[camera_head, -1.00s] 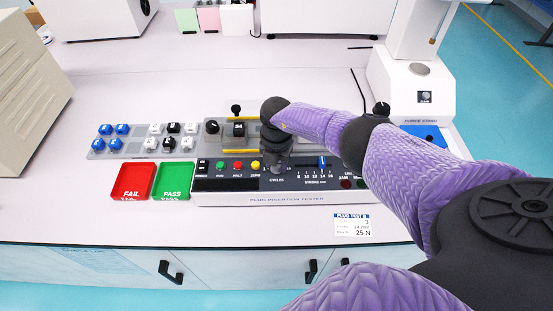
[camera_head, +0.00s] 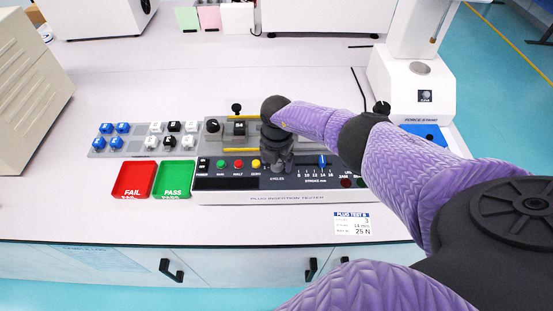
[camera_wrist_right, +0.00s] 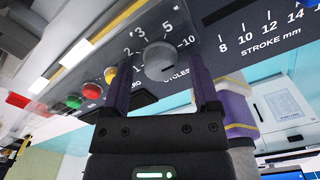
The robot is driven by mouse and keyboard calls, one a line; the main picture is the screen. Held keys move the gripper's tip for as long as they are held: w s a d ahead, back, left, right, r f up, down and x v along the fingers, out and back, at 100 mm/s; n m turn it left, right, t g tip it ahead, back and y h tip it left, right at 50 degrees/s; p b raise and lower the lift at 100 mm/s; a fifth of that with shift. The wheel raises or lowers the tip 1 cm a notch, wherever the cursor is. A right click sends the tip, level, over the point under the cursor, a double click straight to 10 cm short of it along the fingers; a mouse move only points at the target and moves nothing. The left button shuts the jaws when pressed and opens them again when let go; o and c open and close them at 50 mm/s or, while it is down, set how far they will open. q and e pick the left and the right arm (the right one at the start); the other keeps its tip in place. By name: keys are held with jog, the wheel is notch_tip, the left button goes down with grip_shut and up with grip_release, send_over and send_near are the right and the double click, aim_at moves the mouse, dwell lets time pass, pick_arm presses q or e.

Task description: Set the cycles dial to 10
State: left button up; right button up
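The cycles dial (camera_wrist_right: 160,60) is a round grey knob with a short dark mark on its face. The scale around it shows 2, 3, 5 and 10; I cannot tell which number it points at. In the head view the dial is mostly hidden behind my right gripper (camera_head: 279,163), above the CYCLES label. In the right wrist view my right gripper (camera_wrist_right: 161,68) is open, one finger on each side of the dial, with visible gaps between fingers and knob. The dial belongs to the plug insertion tester (camera_head: 225,198). My left gripper is not in view.
Left of my gripper are the green (camera_head: 220,164), red (camera_head: 238,164) and yellow (camera_head: 256,164) buttons. A blue stroke slider (camera_head: 323,161) is to its right. Red FAIL (camera_head: 133,179) and green PASS (camera_head: 174,179) trays lie left of the tester. A card (camera_head: 352,224) lies in front.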

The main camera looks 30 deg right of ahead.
jog(key=shift+r, duration=0.35)
notch_tip(320, 180, up, 9)
jog(key=p, duration=0.4)
